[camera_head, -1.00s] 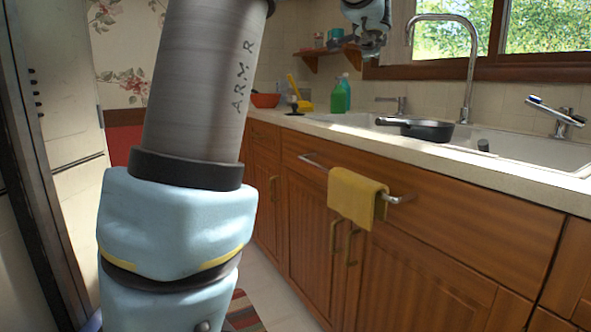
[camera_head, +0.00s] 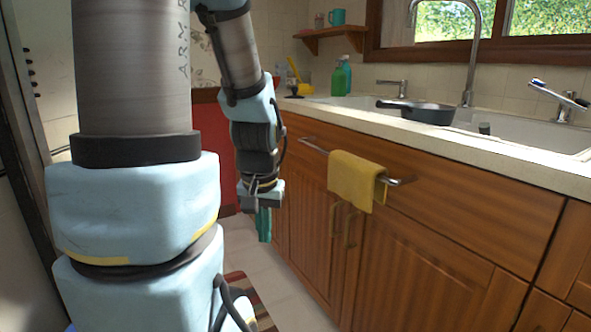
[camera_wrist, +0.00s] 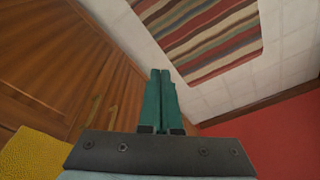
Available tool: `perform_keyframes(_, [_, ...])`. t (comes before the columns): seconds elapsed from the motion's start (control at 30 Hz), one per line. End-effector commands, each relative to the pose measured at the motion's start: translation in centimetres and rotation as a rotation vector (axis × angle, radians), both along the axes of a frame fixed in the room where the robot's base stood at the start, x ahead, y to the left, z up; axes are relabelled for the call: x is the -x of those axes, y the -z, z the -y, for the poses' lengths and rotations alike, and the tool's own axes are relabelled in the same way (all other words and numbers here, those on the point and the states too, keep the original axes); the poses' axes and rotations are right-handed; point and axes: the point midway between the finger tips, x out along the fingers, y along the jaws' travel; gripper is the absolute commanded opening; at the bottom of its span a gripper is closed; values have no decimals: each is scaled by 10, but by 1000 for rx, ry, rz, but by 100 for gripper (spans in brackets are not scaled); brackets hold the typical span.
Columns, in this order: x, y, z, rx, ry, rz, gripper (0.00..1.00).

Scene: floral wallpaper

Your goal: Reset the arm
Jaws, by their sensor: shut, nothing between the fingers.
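My gripper (camera_head: 264,226) hangs pointing down in front of the wooden cabinets, left of the yellow towel. Its green fingers are together with nothing between them; they also show in the wrist view (camera_wrist: 161,100), over the floor. My arm bends over at the top and comes down to the gripper. The top of the bend is outside the head view.
Wooden cabinets (camera_head: 420,240) run along the right, with a yellow towel (camera_head: 352,180) on a bar handle. A dark pan (camera_head: 428,113) sits by the sink. A striped rug (camera_wrist: 205,35) lies on the floor below. A red wall panel (camera_head: 217,150) is behind my arm.

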Motion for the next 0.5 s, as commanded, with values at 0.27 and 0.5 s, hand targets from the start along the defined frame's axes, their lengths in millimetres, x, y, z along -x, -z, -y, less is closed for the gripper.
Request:
perform_keyframes(0.27, [27, -35, -3, 36, -79, -56, 0])
perform_keyframes(0.5, [26, -97, -3, 35, -77, -55, 0])
